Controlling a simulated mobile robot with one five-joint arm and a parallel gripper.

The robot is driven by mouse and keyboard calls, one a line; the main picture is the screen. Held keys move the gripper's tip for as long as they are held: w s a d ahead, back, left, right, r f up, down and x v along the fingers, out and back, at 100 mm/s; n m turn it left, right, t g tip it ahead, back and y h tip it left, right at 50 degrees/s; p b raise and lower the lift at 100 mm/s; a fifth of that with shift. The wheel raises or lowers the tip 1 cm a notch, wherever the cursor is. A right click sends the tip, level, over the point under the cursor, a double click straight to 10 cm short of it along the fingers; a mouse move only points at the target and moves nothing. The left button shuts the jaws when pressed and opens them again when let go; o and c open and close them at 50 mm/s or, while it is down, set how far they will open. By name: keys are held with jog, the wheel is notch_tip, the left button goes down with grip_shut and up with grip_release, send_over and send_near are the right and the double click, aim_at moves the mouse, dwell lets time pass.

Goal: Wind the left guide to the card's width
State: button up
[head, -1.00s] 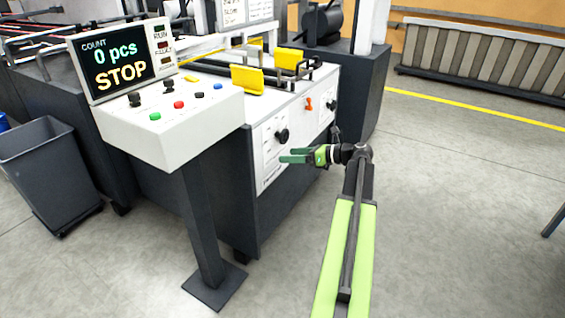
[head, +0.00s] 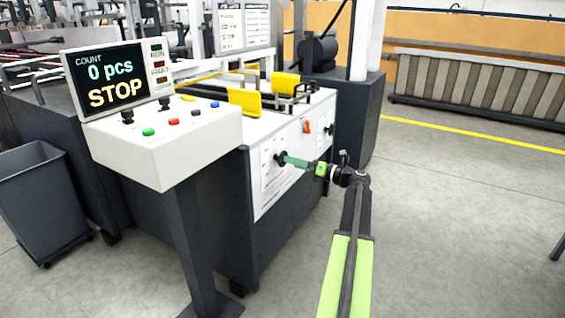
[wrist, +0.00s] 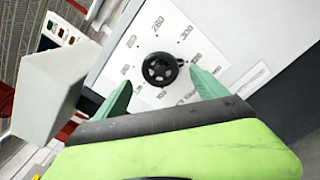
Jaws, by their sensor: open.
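A black handwheel (head: 280,159) sits on a white dial plate on the machine's side. In the wrist view the handwheel (wrist: 160,69) has a round rim and spokes, with numbers around it on the plate. My gripper (head: 289,160) is open in front of this wheel. In the wrist view its two green fingers (wrist: 160,78) stand to the left and right of the wheel, with gaps visible; I cannot tell how deep they reach. Two yellow guides stand on the machine top, the nearer one (head: 244,102) left of the farther one (head: 286,84).
An orange lever (head: 307,127) is right of the wheel on the same side. A control console (head: 165,145) with a screen reading 0 pcs STOP stands at left, on a post. A grey bin (head: 42,205) is at far left.

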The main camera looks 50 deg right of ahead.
aim_at(280, 158)
jog(key=x, duration=0.5)
jog(key=shift+w, duration=0.15)
